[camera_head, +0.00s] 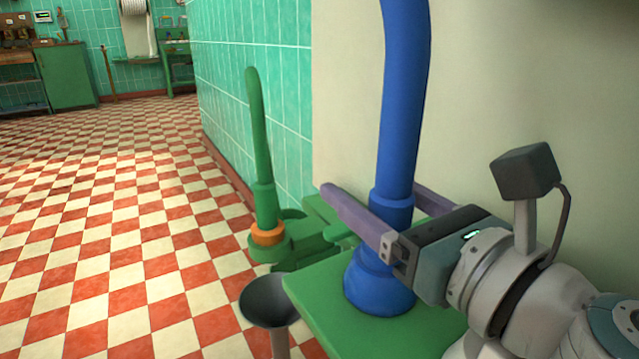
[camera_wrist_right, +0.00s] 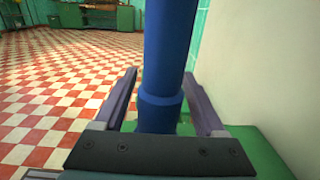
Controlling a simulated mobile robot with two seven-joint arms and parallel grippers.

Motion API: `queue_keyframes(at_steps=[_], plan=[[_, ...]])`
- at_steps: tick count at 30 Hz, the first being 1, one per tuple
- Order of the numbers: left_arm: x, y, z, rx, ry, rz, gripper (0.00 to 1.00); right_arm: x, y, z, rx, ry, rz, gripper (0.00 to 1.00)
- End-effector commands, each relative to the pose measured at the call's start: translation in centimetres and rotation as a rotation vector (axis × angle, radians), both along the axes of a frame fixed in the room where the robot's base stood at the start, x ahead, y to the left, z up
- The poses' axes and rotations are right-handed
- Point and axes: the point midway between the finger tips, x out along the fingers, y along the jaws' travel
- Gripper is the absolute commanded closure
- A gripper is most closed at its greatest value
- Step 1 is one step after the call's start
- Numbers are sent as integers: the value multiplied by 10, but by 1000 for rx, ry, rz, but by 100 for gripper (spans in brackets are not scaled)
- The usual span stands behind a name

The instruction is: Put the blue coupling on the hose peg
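The blue coupling (camera_head: 392,210) is a collar at the lower end of a thick blue hose (camera_head: 405,90), above a flared blue base (camera_head: 380,285) on a green tabletop (camera_head: 325,308). My right gripper (camera_head: 373,188) comes in from the right, its two purple fingers on either side of the coupling. In the right wrist view the coupling (camera_wrist_right: 159,113) stands between the fingers (camera_wrist_right: 160,74), with a gap on each side; the gripper is open. A green upright hose-like piece (camera_head: 264,200) with an orange ring (camera_head: 267,234) stands left of the table; I cannot tell whether this is the hose peg. My left gripper is not in view.
A dark funnel-shaped bowl on a stem (camera_head: 270,300) stands close to the table's left edge. A pale wall (camera_head: 470,90) is close behind the table. The checkered floor (camera_head: 110,220) on the left is open. Green cabinets (camera_head: 68,75) stand far back.

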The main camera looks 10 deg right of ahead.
Motion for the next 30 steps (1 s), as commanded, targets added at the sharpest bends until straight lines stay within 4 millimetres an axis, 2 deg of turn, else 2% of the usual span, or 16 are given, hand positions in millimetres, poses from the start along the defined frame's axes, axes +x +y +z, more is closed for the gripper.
queue_keyframes(at_steps=[1,3,14,24,30], plan=[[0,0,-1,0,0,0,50,-1,-1,-7,-5,13,-2,21],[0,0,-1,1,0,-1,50,-1,-1,-7,-5,13,-2,13],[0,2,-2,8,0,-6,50,-8,-3,-10,-6,19,-1,13],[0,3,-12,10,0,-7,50,-61,-21,-10,-6,15,1,13],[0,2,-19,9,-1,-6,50,-86,-29,-11,-5,16,3,13]])
